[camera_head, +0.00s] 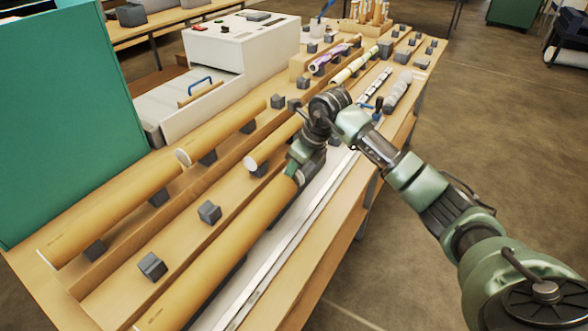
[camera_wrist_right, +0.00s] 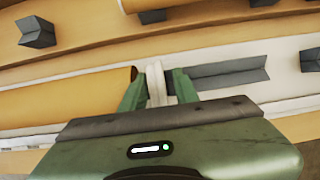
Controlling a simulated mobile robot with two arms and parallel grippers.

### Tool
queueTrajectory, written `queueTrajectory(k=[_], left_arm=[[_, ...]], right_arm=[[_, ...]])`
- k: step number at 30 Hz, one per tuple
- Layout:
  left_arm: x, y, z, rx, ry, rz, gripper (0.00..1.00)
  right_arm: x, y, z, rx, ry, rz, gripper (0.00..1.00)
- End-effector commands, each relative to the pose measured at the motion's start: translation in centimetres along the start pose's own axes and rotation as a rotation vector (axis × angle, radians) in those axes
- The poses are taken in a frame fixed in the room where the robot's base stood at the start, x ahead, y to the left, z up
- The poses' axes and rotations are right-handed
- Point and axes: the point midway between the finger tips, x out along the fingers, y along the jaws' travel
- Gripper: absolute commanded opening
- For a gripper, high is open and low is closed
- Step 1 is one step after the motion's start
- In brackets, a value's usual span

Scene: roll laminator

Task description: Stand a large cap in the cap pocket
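My right gripper (camera_head: 298,172) is low over the front of the bench, at the far end of the long brown tube (camera_head: 222,262). In the right wrist view its two green fingers (camera_wrist_right: 160,90) stand on either side of a thin white cap (camera_wrist_right: 157,80) and appear to hold it. The tube's end (camera_wrist_right: 132,73) beside the left finger looks dark and open, with the cap just off it. In the head view the cap is mostly hidden by the gripper. I cannot make out the cap pocket for certain. My left gripper is not in view.
The white laminator (camera_head: 240,45) stands behind. Wrapped rolls (camera_head: 330,58), a grey roll (camera_head: 397,92) and a wooden rack (camera_head: 368,24) are farther back. A teal panel (camera_head: 65,115) rises at left.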

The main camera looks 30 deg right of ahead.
Motion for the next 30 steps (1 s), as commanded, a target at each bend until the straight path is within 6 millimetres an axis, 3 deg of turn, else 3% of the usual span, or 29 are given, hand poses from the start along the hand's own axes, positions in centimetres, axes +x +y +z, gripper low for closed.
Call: queueTrajectory(k=[8,21,30], left_arm=[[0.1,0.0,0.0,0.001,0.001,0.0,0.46],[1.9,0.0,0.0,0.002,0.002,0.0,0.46],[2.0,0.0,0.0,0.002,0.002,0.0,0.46]], right_arm=[[0.2,0.6,-0.2,-0.006,0.007,0.013,0.42],[-6.3,0.1,0.0,-0.004,-0.001,0.007,0.42],[-7.7,-0.1,0.0,-0.001,0.0,0.005,0.42]])
